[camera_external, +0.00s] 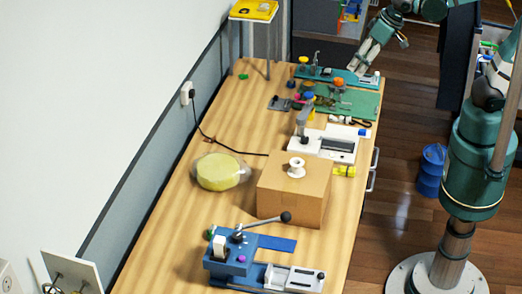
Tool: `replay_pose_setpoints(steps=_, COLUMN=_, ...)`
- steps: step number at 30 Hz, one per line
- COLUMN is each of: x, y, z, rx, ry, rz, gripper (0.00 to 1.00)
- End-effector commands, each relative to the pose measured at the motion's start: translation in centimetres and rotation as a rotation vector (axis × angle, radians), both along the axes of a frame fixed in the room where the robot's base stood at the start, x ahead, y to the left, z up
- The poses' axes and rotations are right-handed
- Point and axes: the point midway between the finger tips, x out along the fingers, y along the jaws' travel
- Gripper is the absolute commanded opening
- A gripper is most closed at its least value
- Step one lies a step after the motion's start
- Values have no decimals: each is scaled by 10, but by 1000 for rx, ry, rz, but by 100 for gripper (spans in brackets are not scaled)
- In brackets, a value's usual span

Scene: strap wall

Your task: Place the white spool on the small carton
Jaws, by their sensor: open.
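The white spool (296,168) stands upright on top of a brown cardboard carton (292,205), near the middle of its top face. This is the only carton I can make out. It sits on the wooden workbench near the right edge. My gripper (359,70) is at the top of the view, over the far right end of the bench, well away from the spool and carton. It is open, and I see nothing held in it, though its fingers are small in the picture.
A yellow round item in clear wrap (221,171) lies left of the carton. A blue lever device (236,250) stands in front. A white machine (325,145) and a green mat (350,103) with small parts lie behind. A black cable runs from the wall socket.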

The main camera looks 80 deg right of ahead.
Motion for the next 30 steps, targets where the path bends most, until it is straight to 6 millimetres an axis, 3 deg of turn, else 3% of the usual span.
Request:
replay_pose_setpoints(steps=9, x=-41, y=-41, z=-8, rx=-49, ry=-79, rz=96, gripper=43)
replay_pose_setpoints(steps=18, x=-73, y=-69, z=-19, rx=-111, ry=-148, rz=175, gripper=43)
replay_pose_setpoints(steps=30, x=-84, y=-78, z=-24, rx=-141, ry=-176, rz=208, gripper=43)
